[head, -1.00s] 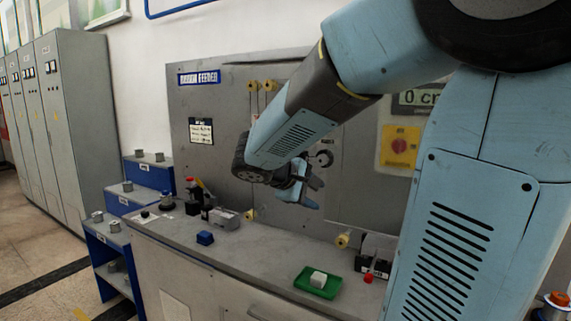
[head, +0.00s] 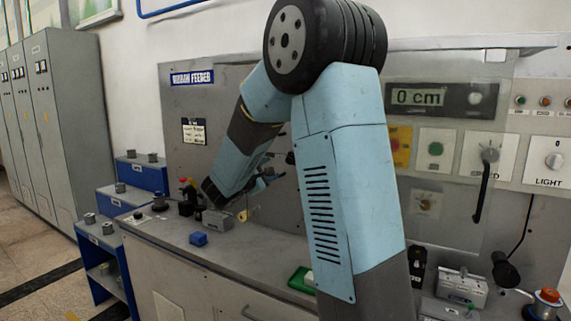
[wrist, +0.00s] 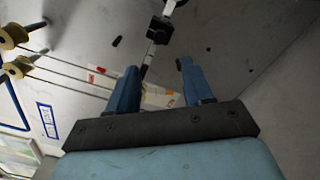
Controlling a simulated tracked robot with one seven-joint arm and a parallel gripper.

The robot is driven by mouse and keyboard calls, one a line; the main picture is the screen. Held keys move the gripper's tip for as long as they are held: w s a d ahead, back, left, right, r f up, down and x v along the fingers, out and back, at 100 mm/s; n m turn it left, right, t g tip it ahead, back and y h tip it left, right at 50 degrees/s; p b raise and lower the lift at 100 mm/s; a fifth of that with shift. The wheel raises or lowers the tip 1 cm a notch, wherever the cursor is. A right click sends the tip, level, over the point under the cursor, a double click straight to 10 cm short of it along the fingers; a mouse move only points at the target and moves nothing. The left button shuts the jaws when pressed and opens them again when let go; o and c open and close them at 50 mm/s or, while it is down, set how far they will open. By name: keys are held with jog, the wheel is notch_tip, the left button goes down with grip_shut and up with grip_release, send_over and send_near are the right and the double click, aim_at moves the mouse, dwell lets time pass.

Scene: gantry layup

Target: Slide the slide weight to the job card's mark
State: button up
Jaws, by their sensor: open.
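In the wrist view a black block (wrist: 158,31), which looks like the slide weight, sits on a thin black-and-white bar (wrist: 150,58). My gripper (wrist: 158,68) is open, its two blue fingers apart, with the block beyond the fingertips and the bar's lower end showing between them. I cannot tell the gap in depth. In the head view my gripper (head: 267,181) is in front of the panel, partly behind my arm, and the weight is not clear there. A card with small text, likely the job card (head: 194,131), hangs on the panel; its mark is unreadable.
A display (head: 419,98) reads 0 cm. The bench (head: 180,238) carries a blue block (head: 198,239), a grey device (head: 217,220) and a green tray (head: 300,280) partly behind my arm. Yellow rollers with strands (wrist: 18,66) show in the wrist view. Blue shelves (head: 100,255) stand left.

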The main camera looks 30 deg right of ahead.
aim_at(288, 161)
jog(key=x, duration=1.1)
jog(key=shift+d, duration=0.2)
jog(key=shift+f, duration=0.1)
grip_shut()
